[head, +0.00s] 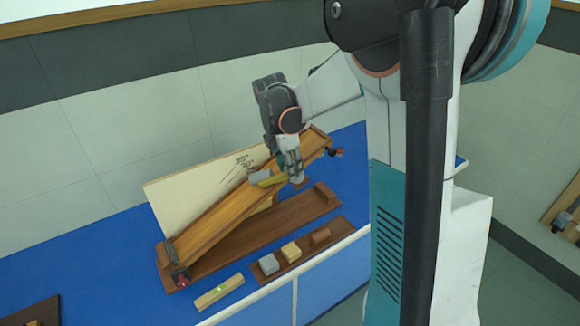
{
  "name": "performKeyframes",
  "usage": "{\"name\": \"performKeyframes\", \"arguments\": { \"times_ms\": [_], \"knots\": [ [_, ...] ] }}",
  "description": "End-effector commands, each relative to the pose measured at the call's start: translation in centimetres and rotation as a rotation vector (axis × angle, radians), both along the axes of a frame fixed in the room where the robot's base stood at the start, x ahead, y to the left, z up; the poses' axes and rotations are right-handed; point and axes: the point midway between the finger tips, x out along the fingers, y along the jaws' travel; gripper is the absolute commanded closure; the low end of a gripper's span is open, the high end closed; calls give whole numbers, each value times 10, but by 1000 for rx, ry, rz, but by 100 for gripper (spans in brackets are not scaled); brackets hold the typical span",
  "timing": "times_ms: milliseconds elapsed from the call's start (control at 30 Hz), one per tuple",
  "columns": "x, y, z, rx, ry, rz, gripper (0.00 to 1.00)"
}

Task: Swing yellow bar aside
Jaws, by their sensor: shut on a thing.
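The yellow bar (272,181) lies across the upper part of a tilted wooden ramp (222,212). My gripper (294,178) points down over the ramp at the bar's right end and is shut on the bar. The fingers hide that end of the bar, so the exact grip is not clear.
An upright pale board (170,190) with angle marks stands behind the ramp. In front, a wooden tray (333,231) holds a grey, a yellow and a brown block. A spirit level (219,292) lies on the blue bench (95,262), which has clear room at left.

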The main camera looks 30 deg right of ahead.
Motion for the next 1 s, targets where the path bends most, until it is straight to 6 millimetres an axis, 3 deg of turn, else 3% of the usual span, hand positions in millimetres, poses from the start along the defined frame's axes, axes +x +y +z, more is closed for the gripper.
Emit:
{"name": "performKeyframes", "arguments": {
  "times_ms": [1000],
  "knots": [
    [1, 0, 0, -8, 213, 460, 100]
  ]
}}
